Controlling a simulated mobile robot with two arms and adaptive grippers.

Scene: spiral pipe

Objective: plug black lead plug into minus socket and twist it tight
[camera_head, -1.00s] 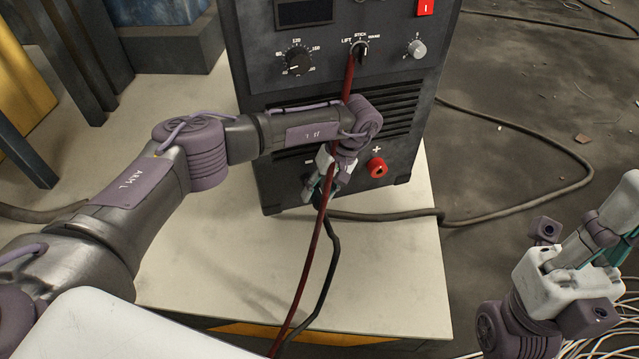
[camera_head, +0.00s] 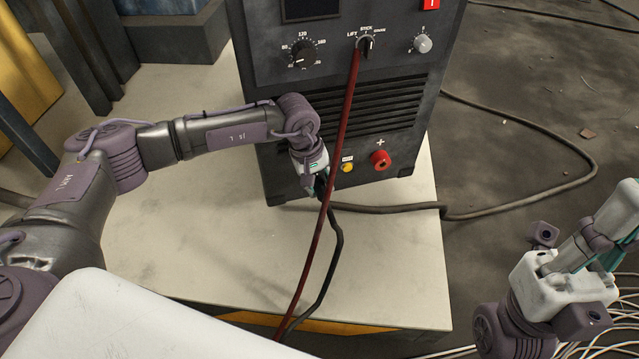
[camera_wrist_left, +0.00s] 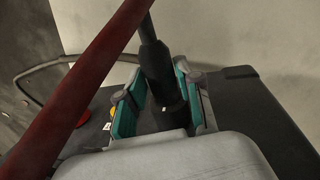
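The black lead plug (camera_wrist_left: 160,75) stands between the teal-padded fingers of my left gripper (camera_wrist_left: 160,98) in the left wrist view, and the fingers look closed on its sides. Its black cable runs out of the top. In the head view my left gripper (camera_head: 315,182) is at the lower left of the welder's front panel (camera_head: 400,105). The gripper hides the minus socket there, so I cannot tell how far the plug is in. The red plus socket (camera_head: 380,159) is to the right. My right gripper (camera_head: 600,250) is at the lower right, away from the welder; its fingers are partly cut off.
A small yellow socket (camera_head: 347,164) lies between the gripper and the plus socket. A dark red cable (camera_head: 335,150) hangs across the panel, close before my left gripper. A black cable (camera_head: 334,255) hangs beside it. The pale tabletop (camera_head: 200,250) is mostly bare.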

